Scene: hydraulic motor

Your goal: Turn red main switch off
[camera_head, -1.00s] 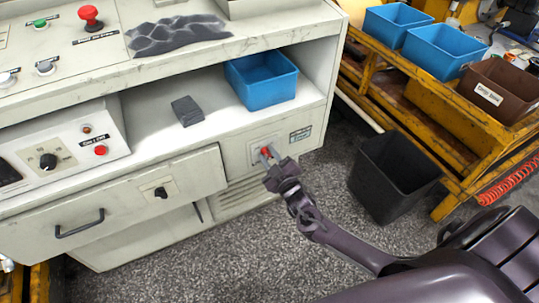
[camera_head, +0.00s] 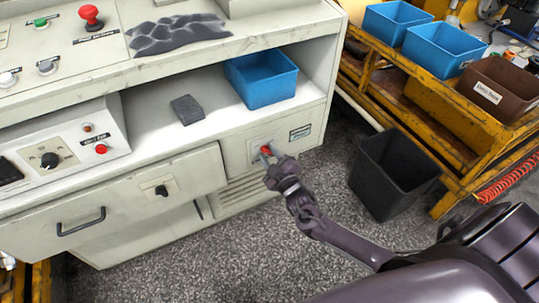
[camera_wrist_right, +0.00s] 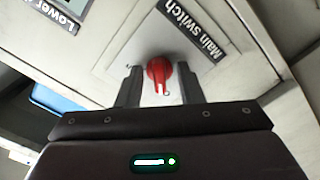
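The red main switch (camera_head: 266,150) is a red rotary knob on a square plate at the right end of the machine's front. In the right wrist view the red main switch (camera_wrist_right: 160,72) has its ridge pointing down the picture, beside a small mark. A "Main switch" label (camera_wrist_right: 205,32) is at its upper right. My right gripper (camera_head: 268,156) is at the knob. In the wrist view its two fingers (camera_wrist_right: 160,88) stand either side of the knob, with a narrow gap on each side. My left gripper is not in view.
A blue bin (camera_head: 262,78) and a dark block (camera_head: 187,109) sit on the shelf above. A black waste bin (camera_head: 392,172) stands on the floor to the right, beside a yellow rack (camera_head: 440,130). A drawer (camera_head: 110,205) is left of the switch.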

